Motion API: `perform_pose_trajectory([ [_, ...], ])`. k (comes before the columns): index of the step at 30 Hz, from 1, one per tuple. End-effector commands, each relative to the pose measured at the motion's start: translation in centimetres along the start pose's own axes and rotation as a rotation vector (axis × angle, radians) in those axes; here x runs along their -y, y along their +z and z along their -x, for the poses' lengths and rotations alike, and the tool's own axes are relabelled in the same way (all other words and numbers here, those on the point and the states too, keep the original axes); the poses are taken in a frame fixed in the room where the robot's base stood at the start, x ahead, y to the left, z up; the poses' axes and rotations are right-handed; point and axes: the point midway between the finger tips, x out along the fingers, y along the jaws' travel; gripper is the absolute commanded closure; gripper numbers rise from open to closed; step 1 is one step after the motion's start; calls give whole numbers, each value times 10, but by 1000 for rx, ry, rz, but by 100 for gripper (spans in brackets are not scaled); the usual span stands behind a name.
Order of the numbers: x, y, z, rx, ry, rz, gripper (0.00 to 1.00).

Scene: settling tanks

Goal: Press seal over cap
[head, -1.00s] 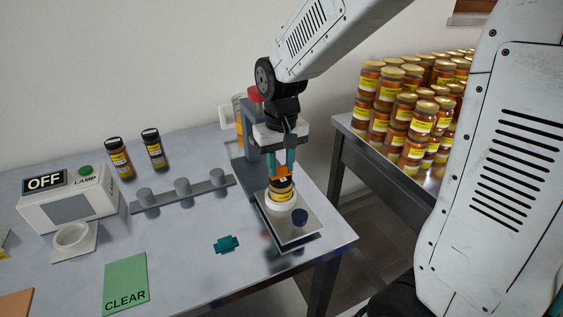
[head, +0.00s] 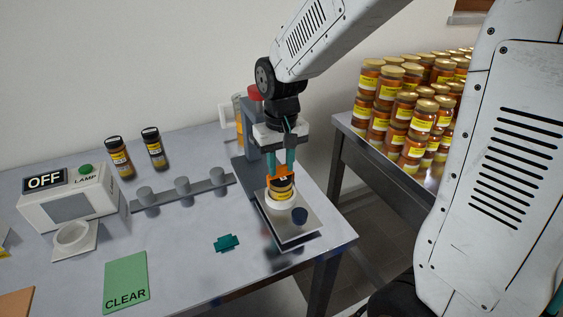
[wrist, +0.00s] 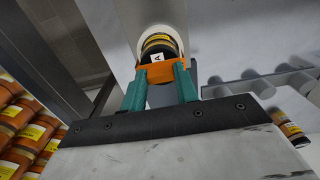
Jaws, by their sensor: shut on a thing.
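A jar with a dark cap and yellow label (head: 282,193) stands upright in a white ring holder on a metal plate (head: 309,231). My gripper (head: 282,168) points down over it, its teal fingers shut on an orange piece, which looks like the seal (head: 270,173). The orange seal sits at the jar's top, its sides reaching down around the cap. In the wrist view the seal (wrist: 160,73) lies between the fingertips, against the near side of the dark cap (wrist: 159,43), by a white tag marked "A". Whether it is fully seated cannot be told.
A grey post with a red top (head: 254,92) stands behind. A teal cross-shaped piece (head: 227,243) and green CLEAR card (head: 126,282) lie left. Two dark-capped jars (head: 153,147) stand at the back.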

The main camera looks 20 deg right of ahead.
Motion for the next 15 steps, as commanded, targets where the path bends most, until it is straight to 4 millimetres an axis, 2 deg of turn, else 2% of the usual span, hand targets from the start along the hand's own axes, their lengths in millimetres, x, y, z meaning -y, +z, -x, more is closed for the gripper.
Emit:
perform_pose_trajectory([
  [15,0,0,31,-1,0,0,93],
])
